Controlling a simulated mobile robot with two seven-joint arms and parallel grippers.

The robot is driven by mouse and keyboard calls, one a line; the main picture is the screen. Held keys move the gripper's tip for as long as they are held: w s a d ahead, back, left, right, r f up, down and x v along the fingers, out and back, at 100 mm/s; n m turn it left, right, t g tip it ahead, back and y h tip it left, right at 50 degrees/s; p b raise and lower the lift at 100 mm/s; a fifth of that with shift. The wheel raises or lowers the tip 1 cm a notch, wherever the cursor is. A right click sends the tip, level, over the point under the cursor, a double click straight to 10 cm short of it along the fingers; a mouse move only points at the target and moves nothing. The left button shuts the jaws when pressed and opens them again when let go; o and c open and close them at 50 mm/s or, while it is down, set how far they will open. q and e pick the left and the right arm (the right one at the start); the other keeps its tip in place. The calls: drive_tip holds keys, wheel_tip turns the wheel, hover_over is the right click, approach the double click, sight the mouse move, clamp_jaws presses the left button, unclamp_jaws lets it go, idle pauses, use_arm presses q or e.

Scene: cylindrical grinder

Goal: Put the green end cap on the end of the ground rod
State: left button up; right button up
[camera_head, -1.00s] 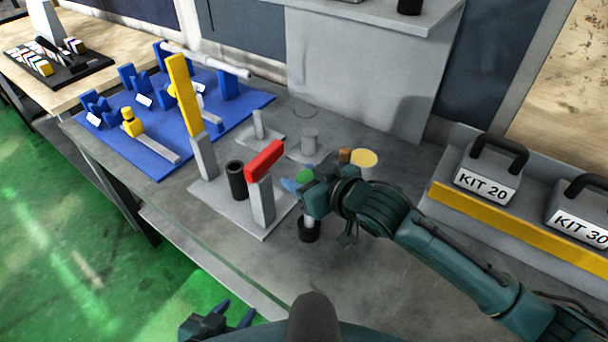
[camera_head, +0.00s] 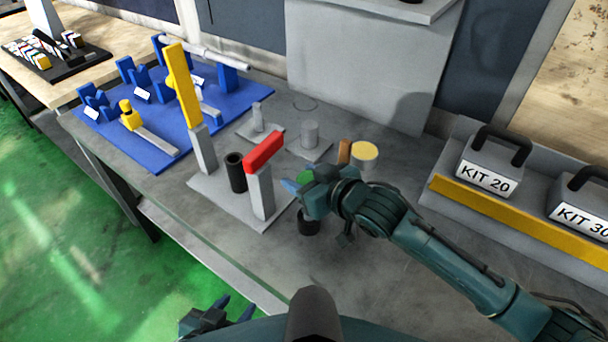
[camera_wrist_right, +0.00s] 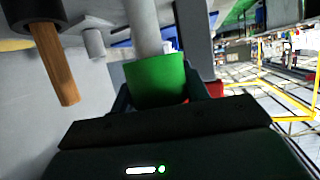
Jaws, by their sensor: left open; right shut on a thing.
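The green end cap (camera_wrist_right: 157,80) is held between the fingers of my right gripper (camera_head: 297,184). In the right wrist view a grey rod (camera_wrist_right: 144,28) runs up to the cap's far rim, in line with it. I cannot tell how far the cap is over the rod. In the head view a black ring-shaped base (camera_head: 308,224) sits on the table just below this gripper, which hides most of the rod. My left gripper (camera_head: 232,309) is open and empty low in the view, away from the bench objects.
A grey plate carries a red-topped post (camera_head: 263,152), a yellow-topped post (camera_head: 184,85) and a black tube (camera_head: 236,172), left of my right gripper. A brown piece (camera_head: 344,152) and a cream-topped cylinder (camera_head: 364,154) stand behind it. A kit shelf (camera_head: 510,215) is at the right.

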drive_tip(key=shift+f+b, duration=0.35)
drive_tip(key=shift+f, duration=0.4)
drive_tip(key=o, duration=1)
drive_tip(key=shift+o, duration=0.2)
drive_tip(key=v, duration=1.3)
drive_tip(key=shift+d, duration=0.1)
